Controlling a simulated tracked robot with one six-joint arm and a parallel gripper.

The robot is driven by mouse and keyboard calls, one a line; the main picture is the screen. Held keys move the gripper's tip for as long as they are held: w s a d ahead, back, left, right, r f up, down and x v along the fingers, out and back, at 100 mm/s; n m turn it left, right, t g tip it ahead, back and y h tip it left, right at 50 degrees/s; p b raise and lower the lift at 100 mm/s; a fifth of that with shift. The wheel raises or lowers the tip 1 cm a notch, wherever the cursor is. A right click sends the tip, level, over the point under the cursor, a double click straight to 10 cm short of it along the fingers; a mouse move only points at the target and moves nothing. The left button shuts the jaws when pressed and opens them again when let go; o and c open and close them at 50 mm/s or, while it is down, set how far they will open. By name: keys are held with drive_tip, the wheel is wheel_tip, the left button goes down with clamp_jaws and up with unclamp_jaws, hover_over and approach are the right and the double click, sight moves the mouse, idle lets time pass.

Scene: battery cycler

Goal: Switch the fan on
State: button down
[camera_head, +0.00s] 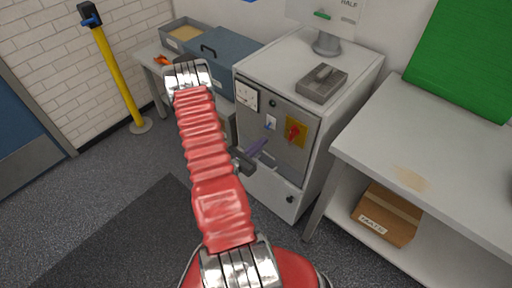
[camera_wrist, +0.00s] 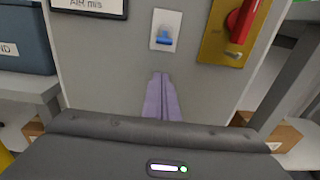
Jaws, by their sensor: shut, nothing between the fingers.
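The cabinet (camera_head: 270,185) has a grey front panel. On it is a white plate with a small blue rocker switch (camera_head: 270,123), which also shows in the wrist view (camera_wrist: 164,37). To its right is a red rotary handle (camera_head: 294,131) on a yellow plate, also in the wrist view (camera_wrist: 241,20). My gripper (camera_head: 261,146) has purple fingers, shut and empty, in front of the panel just below the blue switch. In the wrist view the fingertips (camera_wrist: 160,76) point up below the switch, apart from it in the picture. Any gap in depth is unclear. No fan is identifiable.
A meter display marked AIR m/s (camera_wrist: 90,5) is left of the switch. A grey tray (camera_head: 322,84) sits on the cabinet. A bench (camera_head: 440,150) with a cardboard box (camera_head: 388,214) stands right. A blue case (camera_head: 222,60) and a yellow post (camera_head: 117,75) stand left. Floor before the cabinet is open.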

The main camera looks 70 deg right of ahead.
sight(268, 126)
drive_tip(key=shift+x, duration=1.1)
drive_tip(key=shift+d+r, duration=0.2)
drive_tip(key=shift+r, duration=0.05)
drive_tip(key=shift+w+a+r, duration=0.1)
drive_tip(key=shift+a+r, duration=0.2)
drive_tip(key=shift+r, duration=0.55)
drive_tip(key=shift+w+a+r, duration=0.1)
drive_tip(key=shift+a+r, duration=0.15)
drive_tip(key=shift+r, duration=0.55)
